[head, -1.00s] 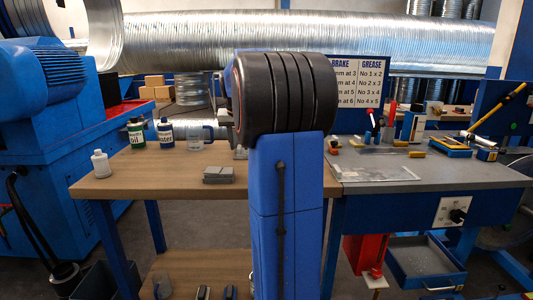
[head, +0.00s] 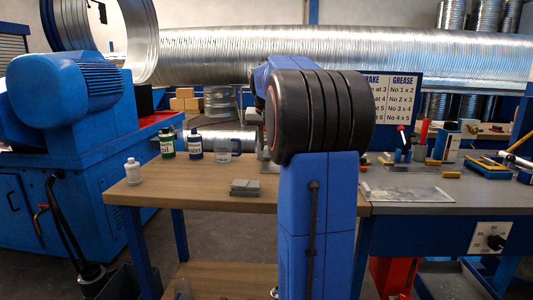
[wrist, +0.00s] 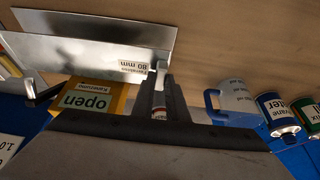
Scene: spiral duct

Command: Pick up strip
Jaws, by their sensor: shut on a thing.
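In the wrist view, my gripper (wrist: 162,85) is shut at the right edge of a shiny metal strip (wrist: 65,58), beside its "80 mm" tag. A second flat metal sheet (wrist: 100,24) shows just above it in the picture; I cannot tell whether the two are joined. The exact contact between the fingertips and the strip is small and partly hidden. In the head view my own arm hides the gripper and most of what it holds.
The wooden table carries a white bottle (head: 132,171), a green can (head: 167,143), a blue can (head: 194,147), a clear mug (head: 222,150) and grey blocks (head: 245,187). A yellow "open" box (wrist: 92,97) is near the gripper. A grey workbench (head: 430,207) adjoins right.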

